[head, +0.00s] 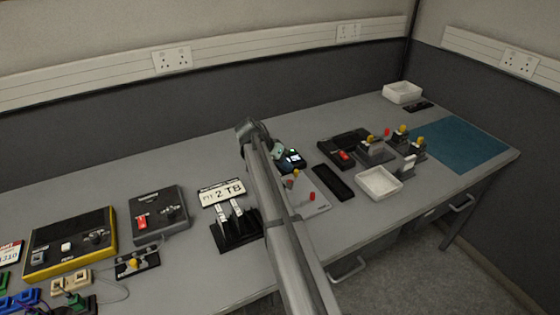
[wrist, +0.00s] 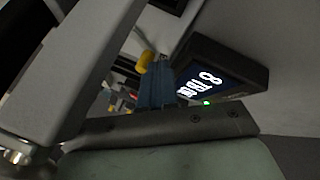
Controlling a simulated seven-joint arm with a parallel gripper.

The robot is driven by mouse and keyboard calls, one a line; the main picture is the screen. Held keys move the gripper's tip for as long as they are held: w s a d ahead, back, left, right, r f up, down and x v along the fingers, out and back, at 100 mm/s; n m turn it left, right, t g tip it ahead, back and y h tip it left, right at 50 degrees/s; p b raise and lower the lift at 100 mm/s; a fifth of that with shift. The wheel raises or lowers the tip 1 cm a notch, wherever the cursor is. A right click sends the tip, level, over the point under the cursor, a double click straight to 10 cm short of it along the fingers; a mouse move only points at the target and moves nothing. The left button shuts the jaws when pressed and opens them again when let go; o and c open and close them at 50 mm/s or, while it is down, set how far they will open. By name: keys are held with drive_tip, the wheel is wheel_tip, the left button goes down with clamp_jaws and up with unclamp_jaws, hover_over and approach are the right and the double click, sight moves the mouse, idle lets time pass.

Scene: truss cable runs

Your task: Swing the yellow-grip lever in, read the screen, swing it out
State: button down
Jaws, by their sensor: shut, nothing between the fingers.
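The yellow grip (wrist: 145,62) of a lever shows in the wrist view, close beside the blue fingers of my gripper (wrist: 158,68). I cannot tell whether they touch. My gripper is shut and holds nothing. A dark box with a lit screen (wrist: 206,82) is to the right of the fingers. Its pale digits are turned sideways and partly hidden at the lower end; an 8 is clear and the rest is hard to read. In the head view a yellow grip (head: 296,172) shows just right of my arm, below a small lit screen (head: 294,158). The lever's base is partly hidden.
A red-knobbed lever (head: 312,196) stands close by on the right.

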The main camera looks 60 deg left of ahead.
drive_tip(key=shift+w+f, duration=0.2)
drive_tip(key=shift+f, duration=0.1)
